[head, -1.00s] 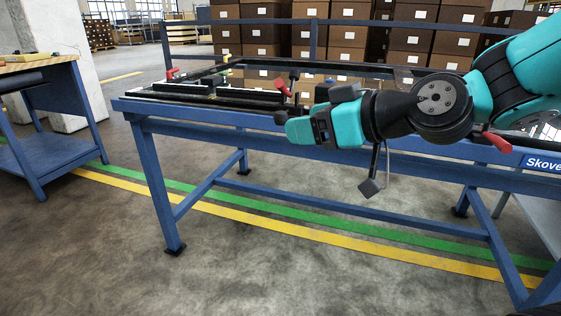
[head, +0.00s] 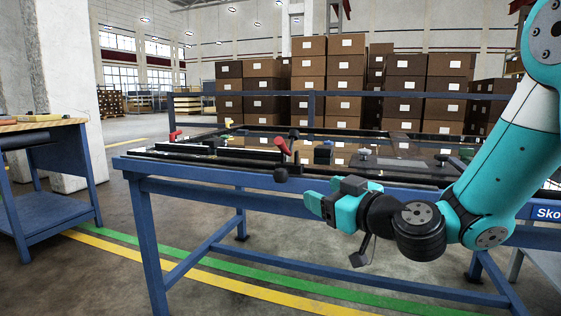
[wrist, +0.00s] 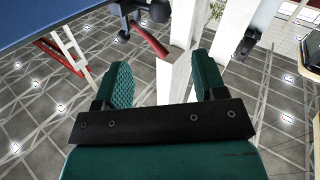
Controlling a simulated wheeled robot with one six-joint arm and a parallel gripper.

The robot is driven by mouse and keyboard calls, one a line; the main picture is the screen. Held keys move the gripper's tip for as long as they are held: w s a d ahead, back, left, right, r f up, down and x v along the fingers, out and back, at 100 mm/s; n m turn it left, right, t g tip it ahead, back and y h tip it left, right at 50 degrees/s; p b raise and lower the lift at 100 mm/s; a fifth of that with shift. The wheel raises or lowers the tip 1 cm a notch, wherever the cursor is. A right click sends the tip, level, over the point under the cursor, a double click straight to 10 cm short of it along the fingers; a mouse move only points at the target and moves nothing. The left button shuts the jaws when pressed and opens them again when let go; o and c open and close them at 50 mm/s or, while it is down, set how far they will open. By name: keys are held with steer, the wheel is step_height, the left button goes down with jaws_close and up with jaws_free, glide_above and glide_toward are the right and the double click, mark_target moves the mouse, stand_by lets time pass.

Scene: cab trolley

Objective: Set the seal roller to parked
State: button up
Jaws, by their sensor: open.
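A red lever (head: 283,146) stands at the front edge of the blue-framed table (head: 222,195). A dark ball knob (head: 280,175) sits just below it at the edge. I cannot tell for certain which of these parts belongs to the seal roller. My gripper (head: 307,193) is open and empty, just right of and slightly below the knob, in front of the table edge. In the wrist view, nothing is between the fingertips (wrist: 162,66). A red handle (wrist: 146,38) and a dark ball (wrist: 159,11) show beyond them, at the top.
Dark rails (head: 215,154) and a glossy dark panel (head: 400,160) lie on the table. A second red lever (head: 175,135) is at its far left. A workbench (head: 45,125) stands left; the floor between is clear.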

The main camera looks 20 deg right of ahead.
mark_target(286, 177)
steer(key=p+x, duration=1.3)
steer(key=shift+w+a+r, duration=0.1)
steer(key=shift+w+a, duration=0.1)
steer(key=shift+w, duration=0.15)
steer(key=shift+w+a+f, duration=0.1)
steer(key=shift+w+f, duration=0.1)
steer(key=shift+w, duration=0.15)
